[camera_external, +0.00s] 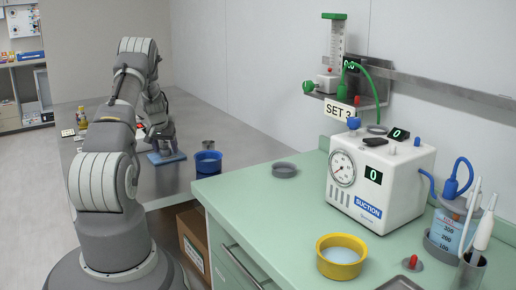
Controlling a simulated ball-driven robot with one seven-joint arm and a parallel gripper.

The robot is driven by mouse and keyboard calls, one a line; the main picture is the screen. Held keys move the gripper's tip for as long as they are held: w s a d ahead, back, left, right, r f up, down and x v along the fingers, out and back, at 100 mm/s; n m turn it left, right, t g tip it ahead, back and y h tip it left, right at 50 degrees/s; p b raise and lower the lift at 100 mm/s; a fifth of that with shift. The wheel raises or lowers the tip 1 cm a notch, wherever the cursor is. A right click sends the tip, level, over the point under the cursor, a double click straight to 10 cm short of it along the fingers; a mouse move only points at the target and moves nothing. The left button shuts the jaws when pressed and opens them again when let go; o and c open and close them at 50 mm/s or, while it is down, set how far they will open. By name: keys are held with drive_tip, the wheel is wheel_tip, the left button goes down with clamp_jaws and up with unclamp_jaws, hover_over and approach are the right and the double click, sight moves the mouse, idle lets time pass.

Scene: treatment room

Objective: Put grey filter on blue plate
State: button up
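A flat blue plate (178,157) lies on the grey table, to the left of a blue cup. My gripper (164,152) is low over this plate, fingers pointing down. The fingers are small and dark here, so I cannot tell whether they are open or hold anything. A low round grey piece (284,170) sits on the green counter near its back left edge; it may be the grey filter, but I cannot be sure. Anything between my fingers and the plate is hidden.
A blue cup (208,166) and a small grey cylinder (208,145) stand right of the plate. The green counter (250,210) holds a suction unit (385,185) and a yellow bowl (341,242). Small items (82,118) lie at the table's left. A cardboard box (192,240) is below.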

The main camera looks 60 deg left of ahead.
drive_tip(key=shift+r, duration=0.3)
drive_tip(key=p+v, duration=0.3)
drive_tip(key=v, duration=0.8)
drive_tip(key=shift+s+d+r+p, duration=0.2)
drive_tip(key=shift+r+p, duration=0.1)
drive_tip(key=shift+p, duration=0.1)
drive_tip(key=shift+w, duration=0.1)
